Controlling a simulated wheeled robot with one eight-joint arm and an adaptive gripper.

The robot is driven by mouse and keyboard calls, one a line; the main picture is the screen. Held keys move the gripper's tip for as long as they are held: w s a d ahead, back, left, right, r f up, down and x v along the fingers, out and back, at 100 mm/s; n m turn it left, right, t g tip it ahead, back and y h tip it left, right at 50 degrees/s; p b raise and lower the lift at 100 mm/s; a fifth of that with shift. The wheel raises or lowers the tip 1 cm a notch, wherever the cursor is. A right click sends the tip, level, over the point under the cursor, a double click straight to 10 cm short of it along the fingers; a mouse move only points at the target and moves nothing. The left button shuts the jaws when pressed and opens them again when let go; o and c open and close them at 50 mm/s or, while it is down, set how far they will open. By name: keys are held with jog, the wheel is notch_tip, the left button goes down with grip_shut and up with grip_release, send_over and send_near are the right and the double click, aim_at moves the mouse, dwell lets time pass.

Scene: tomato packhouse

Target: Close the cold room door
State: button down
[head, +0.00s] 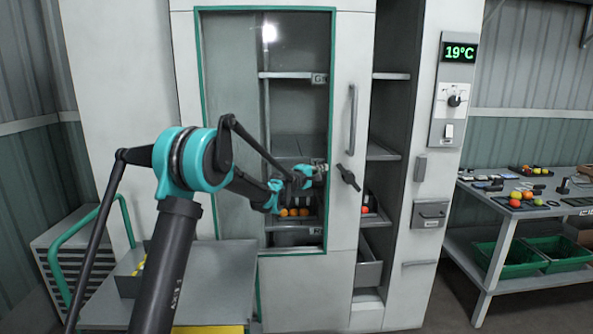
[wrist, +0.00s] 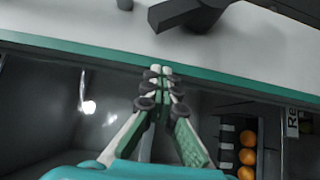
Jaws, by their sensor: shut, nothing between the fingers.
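The cold room door (head: 345,80) is a pale panel with a large green-edged window. It stands ajar, with a dark gap and shelf ends showing along its right side. A vertical bar handle (head: 352,118) and a dark latch lever (head: 348,177) are on its right part; the lever also shows in the wrist view (wrist: 185,12). My gripper (head: 318,170) is in front of the window, left of the lever. In the wrist view, my gripper (wrist: 160,72) has its fingertips together at the green window edge (wrist: 230,85). I cannot tell whether they touch it.
Shelves with orange fruit (head: 293,212) show through the glass. Right of the gap is a pillar with a 19°C display (head: 460,52). A worktable (head: 520,208) with vegetables and green crates (head: 510,258) stands at the right. A grey platform (head: 215,285) is at the front left.

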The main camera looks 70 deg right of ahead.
jog(key=s+d, duration=0.5)
jog(key=s, duration=0.6)
jog(key=s+d, duration=0.4)
jog(key=s, duration=0.8)
jog(key=shift+s+d, duration=0.15)
jog(key=shift+d, duration=0.25)
